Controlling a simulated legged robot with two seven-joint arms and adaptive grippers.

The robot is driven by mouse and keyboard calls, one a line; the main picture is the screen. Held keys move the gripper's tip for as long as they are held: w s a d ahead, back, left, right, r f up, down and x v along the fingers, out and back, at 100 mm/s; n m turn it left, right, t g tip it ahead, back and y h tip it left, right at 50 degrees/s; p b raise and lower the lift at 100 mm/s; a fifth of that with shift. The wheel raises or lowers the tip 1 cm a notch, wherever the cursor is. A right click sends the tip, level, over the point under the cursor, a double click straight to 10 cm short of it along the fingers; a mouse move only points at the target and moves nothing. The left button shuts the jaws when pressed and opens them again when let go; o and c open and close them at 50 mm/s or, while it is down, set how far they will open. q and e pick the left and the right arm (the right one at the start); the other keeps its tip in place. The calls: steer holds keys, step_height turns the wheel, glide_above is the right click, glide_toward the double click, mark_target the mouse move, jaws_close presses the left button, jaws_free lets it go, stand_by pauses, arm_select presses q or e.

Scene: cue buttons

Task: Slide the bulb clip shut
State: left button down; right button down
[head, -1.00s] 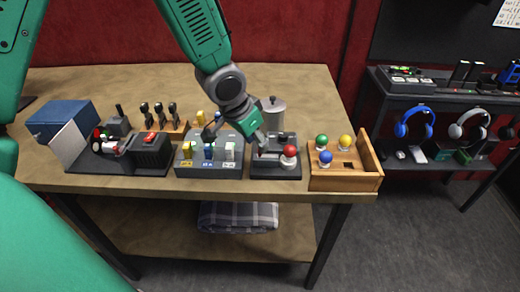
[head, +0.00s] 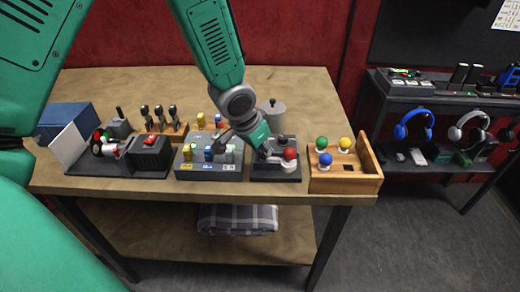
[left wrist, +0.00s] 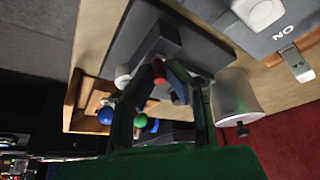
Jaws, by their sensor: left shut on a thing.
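The bulb clip is part of a dark fixture (head: 277,174) near the table's front edge, with a red bulb (head: 289,154) at its right side. My left gripper (head: 270,156) reaches down over the fixture, just left of the red bulb. In the left wrist view, the two fingers (left wrist: 163,78) converge close to the red bulb (left wrist: 159,70) and the dark fixture (left wrist: 172,42). The left gripper is shut on a small part, which I take to be the clip; the fingers mostly hide it. My right gripper is not in view.
Right of the fixture is a wooden tray (head: 345,184) with green, yellow and blue bulbs. Left is a grey button box (head: 209,170), then a black unit with a red switch (head: 150,139). A metal canister (head: 273,113) stands behind. The table's back is clear.

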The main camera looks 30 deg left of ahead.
arm_select(q)
steer(key=shift+w+d, duration=0.4)
steer(key=shift+d, duration=0.15)
steer(key=c, duration=1.6)
jaws_free()
steer(key=shift+s+r, duration=0.1)
steer(key=shift+r, duration=0.4)
steer(key=v, duration=1.1)
